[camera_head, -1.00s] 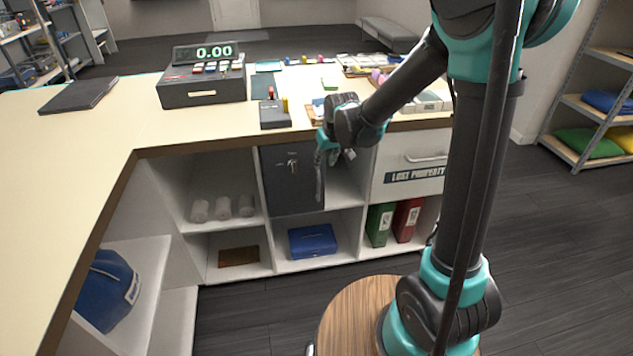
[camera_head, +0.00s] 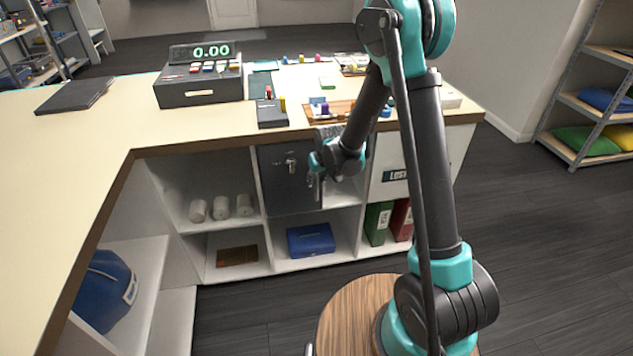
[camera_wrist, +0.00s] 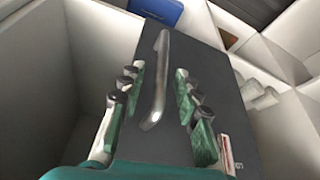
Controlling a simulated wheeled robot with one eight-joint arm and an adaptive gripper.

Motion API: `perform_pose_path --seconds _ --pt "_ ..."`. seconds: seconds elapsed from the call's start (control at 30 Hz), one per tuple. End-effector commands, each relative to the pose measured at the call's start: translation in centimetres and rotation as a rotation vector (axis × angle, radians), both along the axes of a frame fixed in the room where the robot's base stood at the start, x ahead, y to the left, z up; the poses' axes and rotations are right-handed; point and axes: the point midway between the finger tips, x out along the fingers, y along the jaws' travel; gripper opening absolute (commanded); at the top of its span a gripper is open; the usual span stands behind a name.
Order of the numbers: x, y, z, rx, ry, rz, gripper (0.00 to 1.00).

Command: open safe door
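The safe door (camera_head: 285,188) is a dark grey panel in the upper compartment under the counter, and it looks shut. It carries a small silver lock or key fitting (camera_head: 291,163) and, near its right side, a long metal handle (camera_head: 319,190). In the wrist view the door (camera_wrist: 205,120) fills the middle, with the handle (camera_wrist: 160,80) standing out from it. My gripper (camera_wrist: 158,76) is open, its two fingers on either side of the handle with gaps visible. In the head view my gripper (camera_head: 317,172) is in front of the door's right part and hides some of it.
White rolls (camera_head: 221,208) lie in the compartment left of the safe. A blue box (camera_head: 311,240) sits below it, and green and red binders (camera_head: 378,222) stand lower right. The counter (camera_head: 200,128) overhangs above; a cash register (camera_head: 200,84) stands on it.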

Motion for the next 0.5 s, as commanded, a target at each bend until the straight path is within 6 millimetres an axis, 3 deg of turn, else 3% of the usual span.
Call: perform_pose_path --seconds 0.5 --pt "0.34 0.19 -1.02 0.0 0.0 0.0 0.3"
